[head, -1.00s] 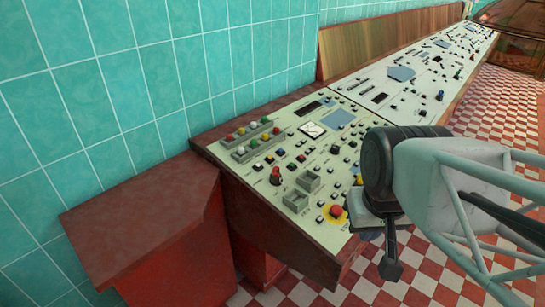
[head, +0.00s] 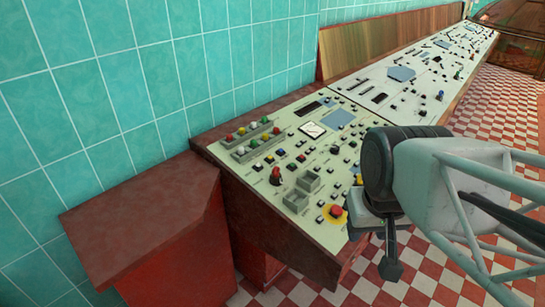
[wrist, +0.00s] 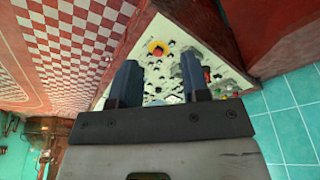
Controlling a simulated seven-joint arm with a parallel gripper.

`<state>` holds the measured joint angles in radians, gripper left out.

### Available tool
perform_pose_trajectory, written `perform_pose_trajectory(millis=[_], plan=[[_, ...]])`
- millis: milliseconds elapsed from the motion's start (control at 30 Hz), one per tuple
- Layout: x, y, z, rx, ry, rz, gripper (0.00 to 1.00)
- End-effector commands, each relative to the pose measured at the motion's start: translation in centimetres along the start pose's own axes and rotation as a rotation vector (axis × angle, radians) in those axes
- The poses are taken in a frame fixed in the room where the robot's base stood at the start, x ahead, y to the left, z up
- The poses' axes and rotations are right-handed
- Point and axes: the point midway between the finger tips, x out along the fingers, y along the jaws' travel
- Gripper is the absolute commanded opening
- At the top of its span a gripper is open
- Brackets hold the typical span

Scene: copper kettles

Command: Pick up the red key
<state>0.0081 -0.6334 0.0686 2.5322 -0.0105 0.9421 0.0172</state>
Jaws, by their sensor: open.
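The red key (head: 276,175) stands up from the pale control panel (head: 320,235), left of two small grey open boxes, in the head view. In the wrist view a small red part that looks like the key (wrist: 206,75) shows just beside the right finger, partly hidden by it. My gripper (head: 390,262) is at the panel's right front edge, well to the right of the key and apart from it. In the wrist view its two fingers (wrist: 158,68) are spread, with only panel between them. They hold nothing.
A red button on a yellow disc (head: 336,212) sits at the panel's near corner. Several coloured knobs stand in grey trays (head: 240,152) at the back left. A lower red ledge (head: 140,225) adjoins on the left. A tiled wall (head: 150,90) rises behind. Checkered floor is open on the right.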

Motion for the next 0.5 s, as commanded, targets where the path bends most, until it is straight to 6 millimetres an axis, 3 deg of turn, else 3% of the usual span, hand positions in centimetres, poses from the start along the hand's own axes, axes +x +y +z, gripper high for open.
perform_pose_trajectory(millis=[267,500], plan=[[0.1,0.0,-0.1,-0.009,-0.003,0.005,0.43],[0.8,0.3,-1.6,-0.108,-0.035,0.057,0.43]])
